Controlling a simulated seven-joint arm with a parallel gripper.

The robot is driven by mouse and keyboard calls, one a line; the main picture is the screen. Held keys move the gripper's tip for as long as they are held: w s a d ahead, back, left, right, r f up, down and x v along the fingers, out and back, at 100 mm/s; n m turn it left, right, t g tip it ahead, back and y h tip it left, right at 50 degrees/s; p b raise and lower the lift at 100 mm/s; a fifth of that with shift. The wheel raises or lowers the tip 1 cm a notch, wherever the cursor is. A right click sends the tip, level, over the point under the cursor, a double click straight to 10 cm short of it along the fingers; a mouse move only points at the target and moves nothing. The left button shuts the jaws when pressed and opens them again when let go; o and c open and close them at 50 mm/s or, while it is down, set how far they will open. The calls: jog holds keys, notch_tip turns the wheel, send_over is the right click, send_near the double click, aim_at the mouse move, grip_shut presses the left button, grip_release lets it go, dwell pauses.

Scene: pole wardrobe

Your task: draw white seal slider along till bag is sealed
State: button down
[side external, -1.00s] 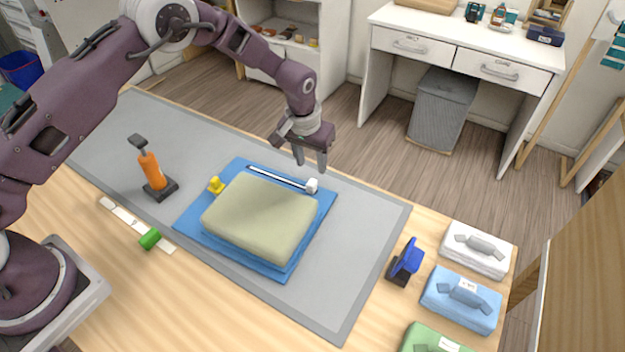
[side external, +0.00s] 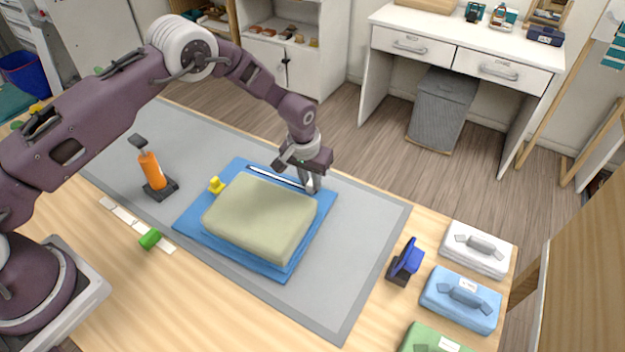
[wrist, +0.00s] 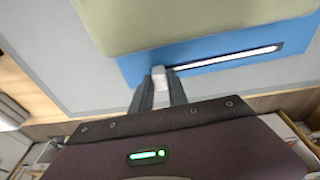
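The blue bag (side external: 193,222) lies flat on the grey mat with a beige folded item (side external: 260,215) on it. A thin white seal line (side external: 275,177) runs along its far edge; it also shows in the wrist view (wrist: 230,58). The white slider (wrist: 159,76) is at the right end of this line in the side view. My gripper (side external: 310,184) is down at the slider, with one finger on each side. In the wrist view the fingers (wrist: 160,90) appear to touch it. The fingers partly hide the slider in the side view.
A yellow piece (side external: 216,185) sits at the bag's left corner. An orange-handled tool (side external: 152,170) stands left, a green piece (side external: 149,239) lies on a white strip. A blue stand (side external: 406,261) and packed bags (side external: 461,298) are at right. The mat right of the bag is clear.

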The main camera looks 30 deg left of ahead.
jog(key=shift+s+a, duration=0.25)
jog(key=shift+a, duration=2.95)
jog(key=shift+s+a, duration=0.3)
jog(key=shift+a, duration=2.9)
jog(key=shift+s+a, duration=0.25)
jog(key=shift+a, duration=2.95)
jog(key=c, duration=1.2)
grip_release()
jog(key=shift+c, duration=0.2)
jog(key=shift+r, duration=0.1)
notch_tip(320, 180, up, 7)
